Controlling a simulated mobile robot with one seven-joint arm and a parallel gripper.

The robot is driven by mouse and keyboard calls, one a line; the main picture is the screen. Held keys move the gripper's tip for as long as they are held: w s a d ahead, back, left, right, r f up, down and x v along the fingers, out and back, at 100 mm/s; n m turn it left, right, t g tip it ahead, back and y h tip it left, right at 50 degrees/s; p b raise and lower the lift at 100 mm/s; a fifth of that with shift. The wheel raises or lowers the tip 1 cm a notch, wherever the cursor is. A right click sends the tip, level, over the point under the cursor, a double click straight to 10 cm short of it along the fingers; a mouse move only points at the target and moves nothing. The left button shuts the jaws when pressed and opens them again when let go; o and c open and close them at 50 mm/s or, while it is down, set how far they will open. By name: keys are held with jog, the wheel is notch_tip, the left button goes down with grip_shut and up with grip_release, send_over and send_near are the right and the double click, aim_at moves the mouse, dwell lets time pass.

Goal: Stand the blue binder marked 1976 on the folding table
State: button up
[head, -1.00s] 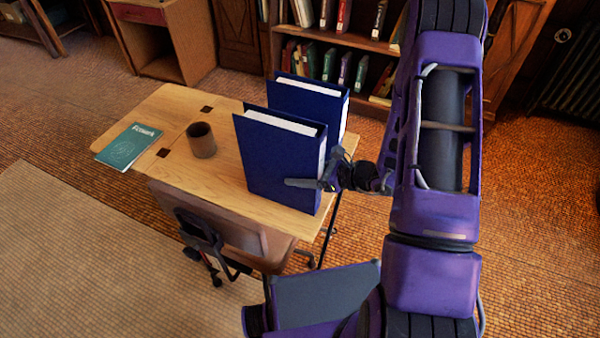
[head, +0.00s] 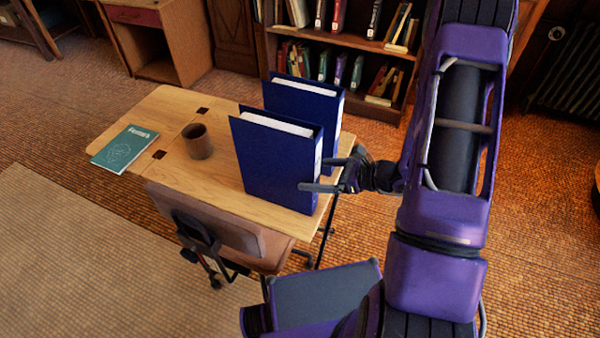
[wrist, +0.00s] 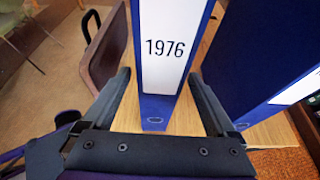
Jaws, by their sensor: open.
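The blue binder marked 1976 (head: 272,168) stands upright on the wooden folding table (head: 207,180), near its right end. In the wrist view its white spine label (wrist: 166,48) faces me and reads 1976. My gripper (head: 312,174) is open at the binder's spine edge. In the wrist view the two fingers (wrist: 158,74) lie on either side of the spine, with gaps between them and the binder. A second blue binder (head: 312,103) stands upright just behind the first; it also shows at the right of the wrist view (wrist: 262,45).
A brown mug (head: 198,143) and a teal booklet (head: 125,149) are on the left part of the table. A brown chair (head: 205,222) stands at its near side. A bookshelf (head: 352,43) is behind. Open floor lies to the right.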

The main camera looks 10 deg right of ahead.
jog(key=v, duration=0.6)
jog(key=shift+d, duration=0.15)
jog(key=shift+s, duration=0.1)
